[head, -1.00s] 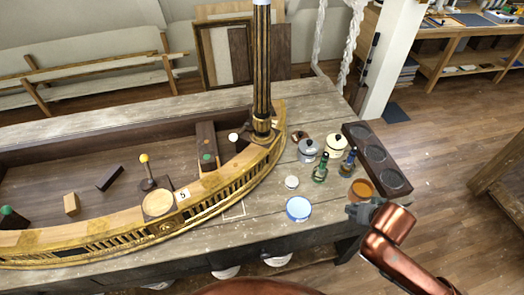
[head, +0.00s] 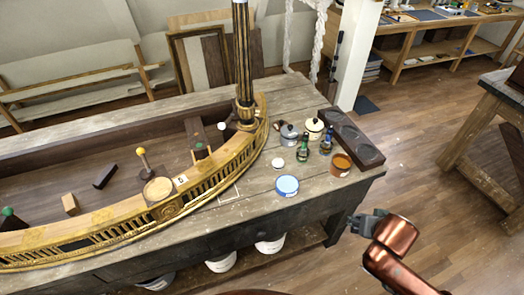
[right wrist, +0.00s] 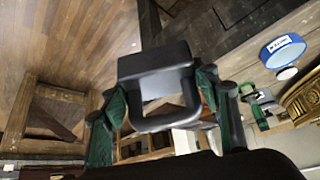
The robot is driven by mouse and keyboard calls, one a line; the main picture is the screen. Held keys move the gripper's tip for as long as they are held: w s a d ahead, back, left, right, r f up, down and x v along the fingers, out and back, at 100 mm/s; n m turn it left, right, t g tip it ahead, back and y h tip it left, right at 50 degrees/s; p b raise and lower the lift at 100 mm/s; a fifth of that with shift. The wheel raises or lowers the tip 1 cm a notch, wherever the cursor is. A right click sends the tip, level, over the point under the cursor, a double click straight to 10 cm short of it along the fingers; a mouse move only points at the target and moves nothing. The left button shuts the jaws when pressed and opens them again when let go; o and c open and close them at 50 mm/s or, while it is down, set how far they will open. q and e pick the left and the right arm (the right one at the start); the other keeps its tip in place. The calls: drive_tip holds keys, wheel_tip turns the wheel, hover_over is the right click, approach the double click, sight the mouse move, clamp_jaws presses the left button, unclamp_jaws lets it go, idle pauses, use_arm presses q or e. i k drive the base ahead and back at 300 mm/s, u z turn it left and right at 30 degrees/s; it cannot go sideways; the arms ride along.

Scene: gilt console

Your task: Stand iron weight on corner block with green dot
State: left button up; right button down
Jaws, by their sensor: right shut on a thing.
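My right gripper (head: 368,222) shows in the head view in front of the table's right end, over the floor. In the right wrist view its green-padded fingers (right wrist: 160,112) are shut on a dark grey piece with a loop handle, seemingly the iron weight (right wrist: 155,60). Another green-topped piece (head: 7,212) sits at the console's left end. My left gripper is not in view.
A yellow-knobbed peg (head: 142,155) stands inside the console.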

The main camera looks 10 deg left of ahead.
sight(199, 145)
drive_tip(key=k, duration=0.4)
drive_tip(key=u, duration=1.05)
drive_tip(key=i, duration=0.1)
drive_tip(key=u, duration=0.05)
